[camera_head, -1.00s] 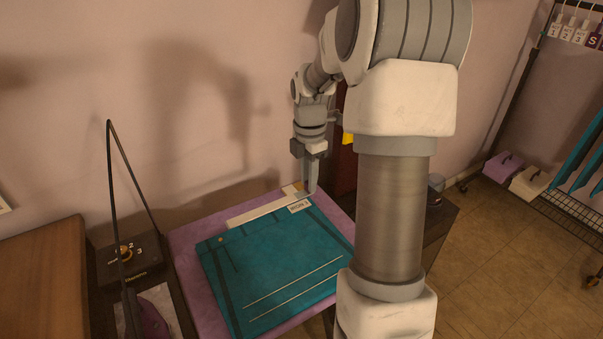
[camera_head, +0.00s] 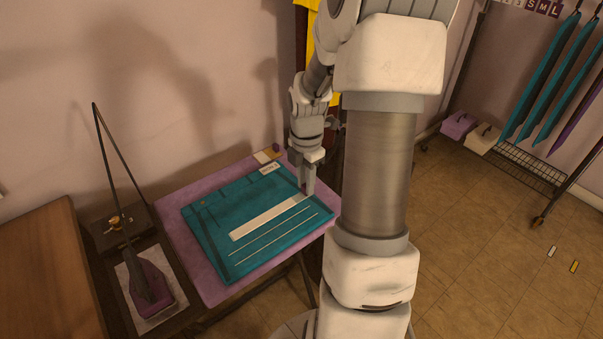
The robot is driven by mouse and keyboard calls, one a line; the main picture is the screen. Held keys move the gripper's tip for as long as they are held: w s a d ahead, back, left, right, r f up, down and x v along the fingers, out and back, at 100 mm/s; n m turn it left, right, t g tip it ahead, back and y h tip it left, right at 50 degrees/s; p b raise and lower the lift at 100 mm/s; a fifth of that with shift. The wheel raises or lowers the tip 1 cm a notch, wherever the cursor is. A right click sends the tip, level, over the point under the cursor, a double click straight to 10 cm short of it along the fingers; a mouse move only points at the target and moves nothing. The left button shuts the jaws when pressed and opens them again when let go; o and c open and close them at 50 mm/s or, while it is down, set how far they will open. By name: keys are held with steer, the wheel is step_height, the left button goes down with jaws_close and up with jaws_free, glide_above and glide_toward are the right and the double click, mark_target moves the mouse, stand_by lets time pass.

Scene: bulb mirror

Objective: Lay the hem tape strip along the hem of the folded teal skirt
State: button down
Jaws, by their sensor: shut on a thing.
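The folded teal skirt (camera_head: 220,214) lies flat on a purple-covered board (camera_head: 183,241). The white hem tape strip (camera_head: 262,220) lies over the skirt, slanting up to the right, roughly parallel to two thin pale lines (camera_head: 272,238) nearer the skirt's front edge. The strip is a little behind these lines and apart from them. My gripper (camera_head: 307,191) points down at the strip's right end and is shut on it. The fingertips are small here, and I cannot tell whether the strip touches the cloth.
A purple iron (camera_head: 152,281) stands on a pad to the left, with a cord loop above it. A small label card (camera_head: 270,168) lies at the skirt's back edge. A clothes rack (camera_head: 530,166) with teal garments stands at the right, beyond open floor.

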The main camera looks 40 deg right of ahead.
steer(key=shift+s+a, duration=0.1)
steer(key=shift+s, duration=0.35)
steer(key=shift+p, duration=0.4)
steer(key=shift+f+b, duration=1.9)
steer(key=shift+f, duration=1.4)
steer(key=shift+f, duration=0.25)
steer(key=c, duration=0.6)
jaws_free()
step_height(320, 180, up, 18)
steer(key=shift+f+p, duration=0.25)
steer(key=shift+p, duration=1)
